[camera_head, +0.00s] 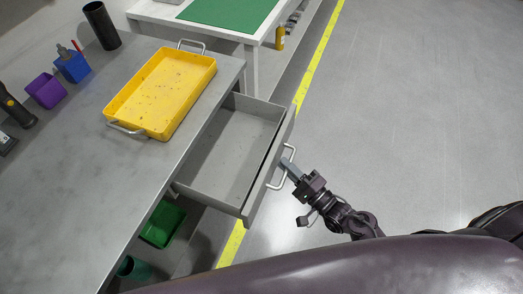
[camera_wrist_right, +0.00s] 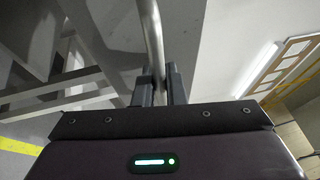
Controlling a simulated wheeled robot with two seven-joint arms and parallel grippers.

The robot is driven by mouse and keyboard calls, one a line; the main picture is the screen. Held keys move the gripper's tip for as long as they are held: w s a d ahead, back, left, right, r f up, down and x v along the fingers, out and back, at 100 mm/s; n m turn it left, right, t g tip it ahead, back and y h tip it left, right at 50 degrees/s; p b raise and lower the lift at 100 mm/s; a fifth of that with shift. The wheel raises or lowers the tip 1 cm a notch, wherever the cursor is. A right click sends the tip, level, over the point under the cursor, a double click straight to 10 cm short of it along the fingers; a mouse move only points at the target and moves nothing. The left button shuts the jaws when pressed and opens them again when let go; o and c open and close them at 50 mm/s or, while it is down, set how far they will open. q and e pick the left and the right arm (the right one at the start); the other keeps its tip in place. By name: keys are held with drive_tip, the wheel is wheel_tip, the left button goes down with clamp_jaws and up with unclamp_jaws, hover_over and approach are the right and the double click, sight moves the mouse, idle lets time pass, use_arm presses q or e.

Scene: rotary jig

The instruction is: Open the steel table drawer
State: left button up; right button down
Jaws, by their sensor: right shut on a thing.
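The grey steel table drawer (camera_head: 228,150) stands pulled out from the table, and its empty inside shows in the head view. Its front carries a bar handle (camera_head: 284,167). My right gripper (camera_head: 288,165) is shut on this handle, in front of the drawer. In the right wrist view the handle bar (camera_wrist_right: 152,45) passes between the two dark fingers of the gripper (camera_wrist_right: 159,85). My left gripper is not in view.
The steel table (camera_head: 75,145) bears a yellow tray (camera_head: 165,90), a purple bin (camera_head: 46,90), a blue bin (camera_head: 72,66) and a black cylinder (camera_head: 101,25). A green bin (camera_head: 163,223) sits below the table. The floor at right is clear.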

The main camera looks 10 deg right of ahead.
drive_tip(key=s+d+p, duration=0.2)
drive_tip(key=s+d, duration=0.5)
drive_tip(key=d, duration=0.2)
drive_tip(key=shift+d, duration=0.4)
drive_tip(key=shift+s, duration=0.1)
drive_tip(key=c, duration=1.5)
unclamp_jaws()
drive_tip(key=b+v, duration=0.1)
drive_tip(key=v, duration=0.6)
drive_tip(key=shift+s+d, duration=0.2)
drive_tip(key=shift+s, duration=0.15)
